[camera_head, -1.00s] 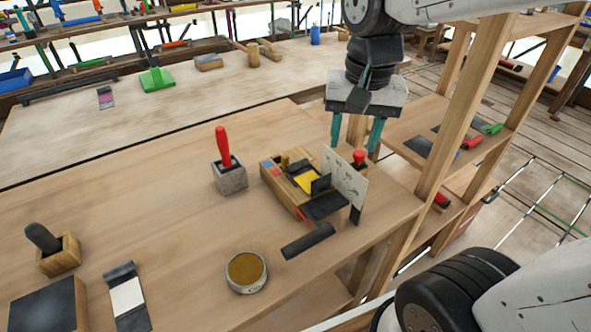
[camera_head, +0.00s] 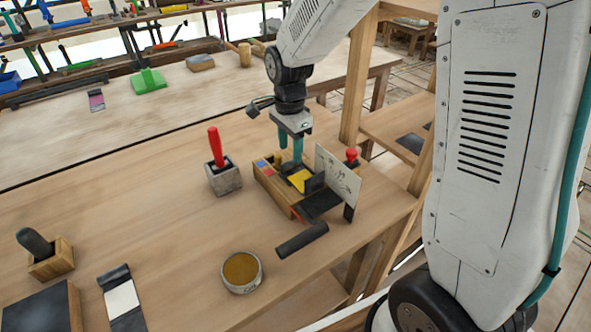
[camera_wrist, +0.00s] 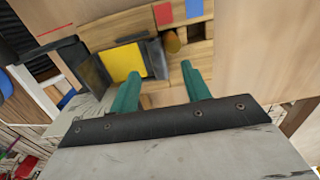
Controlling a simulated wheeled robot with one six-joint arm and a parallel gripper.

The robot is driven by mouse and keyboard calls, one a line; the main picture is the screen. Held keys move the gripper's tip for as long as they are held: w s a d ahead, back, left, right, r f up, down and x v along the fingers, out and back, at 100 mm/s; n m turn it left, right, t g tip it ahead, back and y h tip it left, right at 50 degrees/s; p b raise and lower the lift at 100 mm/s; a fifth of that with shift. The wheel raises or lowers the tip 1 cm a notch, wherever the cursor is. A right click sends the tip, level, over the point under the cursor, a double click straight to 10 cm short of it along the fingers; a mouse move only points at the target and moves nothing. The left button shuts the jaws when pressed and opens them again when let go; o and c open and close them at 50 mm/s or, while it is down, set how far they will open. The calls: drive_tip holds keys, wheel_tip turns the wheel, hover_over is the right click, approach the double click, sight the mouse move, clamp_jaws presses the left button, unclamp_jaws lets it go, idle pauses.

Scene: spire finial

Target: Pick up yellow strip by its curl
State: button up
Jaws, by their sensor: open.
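The yellow strip (camera_head: 299,181) shows as a flat yellow patch on top of a wooden box (camera_head: 272,190), with dark upright pieces beside it. In the wrist view the yellow patch (camera_wrist: 121,62) lies just beyond and left of my fingers, between a dark upright plate (camera_wrist: 94,74) and a narrower dark piece (camera_wrist: 156,58). I cannot tell which part is its curl. My gripper (camera_head: 291,147) points down above the back of the box, its teal fingers apart with nothing between them. In the wrist view my gripper (camera_wrist: 161,76) is over the wooden box.
A pale marked card (camera_head: 338,176) stands upright on the box's right, near a red knob (camera_head: 352,156). A red-handled tool in a grey block (camera_head: 222,176) stands left. A dark roll (camera_head: 302,240) and a round tin (camera_head: 241,271) lie in front. The bench between is clear.

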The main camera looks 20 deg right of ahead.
sight(290, 161)
wheel_tip(290, 161, down, 4)
drive_tip(key=shift+s+r, duration=0.1)
drive_tip(key=shift+r, duration=0.05)
drive_tip(key=c, duration=1)
clamp_jaws()
drive_tip(key=shift+r, duration=0.2)
